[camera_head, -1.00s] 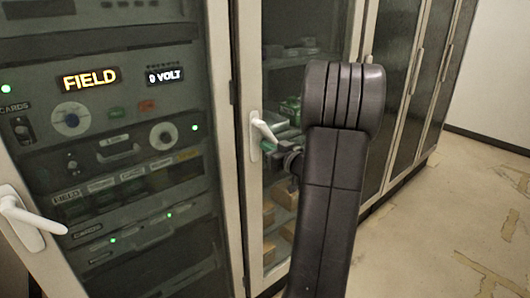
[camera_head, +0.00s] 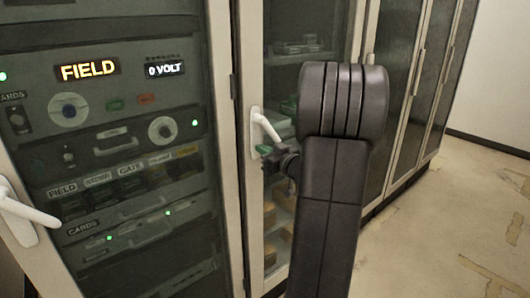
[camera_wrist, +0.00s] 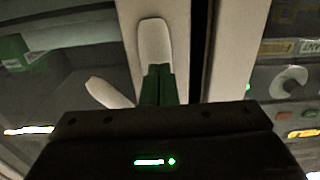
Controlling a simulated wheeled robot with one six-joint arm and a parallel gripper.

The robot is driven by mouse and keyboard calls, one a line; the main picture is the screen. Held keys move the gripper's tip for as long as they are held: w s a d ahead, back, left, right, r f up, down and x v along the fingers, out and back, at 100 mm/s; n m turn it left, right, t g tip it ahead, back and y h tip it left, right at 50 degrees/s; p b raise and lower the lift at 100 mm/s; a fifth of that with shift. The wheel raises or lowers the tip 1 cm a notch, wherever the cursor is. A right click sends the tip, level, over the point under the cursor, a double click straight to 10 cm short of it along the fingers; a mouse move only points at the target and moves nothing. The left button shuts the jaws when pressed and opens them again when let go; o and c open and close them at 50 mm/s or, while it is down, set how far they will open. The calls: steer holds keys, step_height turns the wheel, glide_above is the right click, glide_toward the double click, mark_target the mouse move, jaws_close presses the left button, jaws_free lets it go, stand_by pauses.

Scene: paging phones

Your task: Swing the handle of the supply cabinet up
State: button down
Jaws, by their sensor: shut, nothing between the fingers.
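The supply cabinet (camera_head: 245,190) has a glass door with a white lever handle (camera_head: 266,126). The lever slopes down to the right from its white plate. In the wrist view the plate (camera_wrist: 154,45) stands above my fingertips and the lever (camera_wrist: 107,92) juts out to the left. My gripper (camera_head: 264,149) is shut, with its green fingertips together just below the lever, in front of the plate's lower part. In the wrist view the fingertips (camera_wrist: 158,84) overlap the plate and sit beside the lever. I cannot tell whether they touch it. My wrist hides the lever's inner end there.
A rack cabinet (camera_head: 120,150) with a lit FIELD panel stands to the left, with its own white handle (camera_head: 22,212) in the left foreground. More tall glass-door cabinets (camera_head: 415,100) run along the right. The floor (camera_head: 440,230) at the right is clear.

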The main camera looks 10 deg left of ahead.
steer(key=b+v, duration=0.5)
steer(key=v, duration=0.4)
steer(key=shift+a, duration=0.1)
stand_by(0.3)
steer(key=p+x, duration=0.5)
steer(key=x, duration=0.4)
steer(key=shift+r+p, duration=0.15)
steer(key=shift+p, duration=0.15)
steer(key=shift+w, duration=0.15)
